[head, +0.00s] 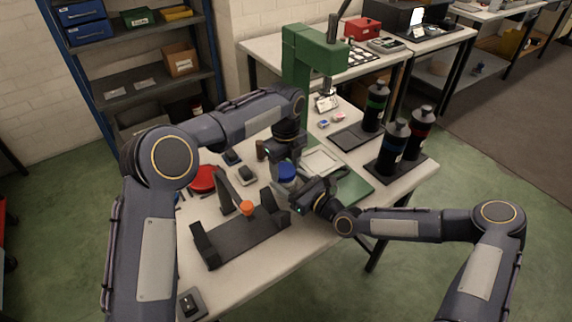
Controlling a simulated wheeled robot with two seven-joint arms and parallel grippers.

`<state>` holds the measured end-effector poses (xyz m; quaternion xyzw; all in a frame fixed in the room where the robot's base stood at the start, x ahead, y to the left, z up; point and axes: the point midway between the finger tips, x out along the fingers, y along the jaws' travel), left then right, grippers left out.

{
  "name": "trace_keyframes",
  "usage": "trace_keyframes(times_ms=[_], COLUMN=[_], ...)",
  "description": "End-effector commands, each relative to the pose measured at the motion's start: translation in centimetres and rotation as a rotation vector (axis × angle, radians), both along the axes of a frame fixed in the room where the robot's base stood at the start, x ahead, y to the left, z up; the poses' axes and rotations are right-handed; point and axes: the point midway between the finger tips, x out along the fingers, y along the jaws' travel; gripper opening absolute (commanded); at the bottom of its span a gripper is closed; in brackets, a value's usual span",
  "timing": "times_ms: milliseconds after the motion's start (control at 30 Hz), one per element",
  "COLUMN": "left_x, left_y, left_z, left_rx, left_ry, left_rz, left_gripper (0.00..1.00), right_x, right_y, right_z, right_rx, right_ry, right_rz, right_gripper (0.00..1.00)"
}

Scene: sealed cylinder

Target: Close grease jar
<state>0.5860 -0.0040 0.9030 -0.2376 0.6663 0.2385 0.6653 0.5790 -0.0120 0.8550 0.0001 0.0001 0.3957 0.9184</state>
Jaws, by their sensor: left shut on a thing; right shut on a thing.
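The grease jar (287,184) stands near the middle of the table, with a blue lid (285,169) at its top. My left gripper (277,158) comes down from above and behind and is shut at the blue lid. My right gripper (297,194) comes in from the right, low down, and is shut on the jar's body. The grippers hide parts of the jar, and I cannot tell whether the lid is seated on it.
A black stand with an orange knob (247,208) is in front on the left. A red round item (203,179) lies behind it. A green press (298,75) stands at the back. Dark bottles (394,140) stand on black trays to the right. A green mat (352,187) lies right of the jar.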

Motion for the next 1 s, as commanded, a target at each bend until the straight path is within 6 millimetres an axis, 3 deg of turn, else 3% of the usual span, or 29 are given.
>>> trace_keyframes(times_ms=[200, 400, 533, 833, 867, 1000], left_x=[-0.07, -0.01, -0.01, -0.01, -0.01, -0.02], left_y=[0.32, 0.57, 0.58, 0.59, 0.59, 0.58], left_z=[0.07, 0.04, 0.07, 0.07, 0.07, 0.04], left_rx=[-0.003, -0.001, -0.001, -0.002, -0.001, -0.001], left_ry=[-0.002, -0.003, -0.002, -0.003, -0.004, -0.002], left_rz=[-0.567, -0.966, -1.077, -1.093, -1.093, -1.092], left_gripper=[0.36, 0.36, 0.36, 0.36, 0.59, 0.78], right_x=[0.0, -0.01, -0.02, -0.03, -0.04, -0.04], right_y=[-0.03, -0.01, -0.01, 0.0, 0.01, 0.01], right_z=[-0.04, -0.05, -0.05, -0.06, -0.06, -0.06], right_rx=[-0.001, -0.001, -0.001, -0.001, -0.001, -0.001], right_ry=[0.001, 0.001, 0.001, 0.001, 0.001, 0.002], right_rz=[0.0, 0.0, 0.0, 0.001, 0.001, 0.001], right_gripper=[0.0, 0.0, 0.0, 0.0, 0.0, 0.0])
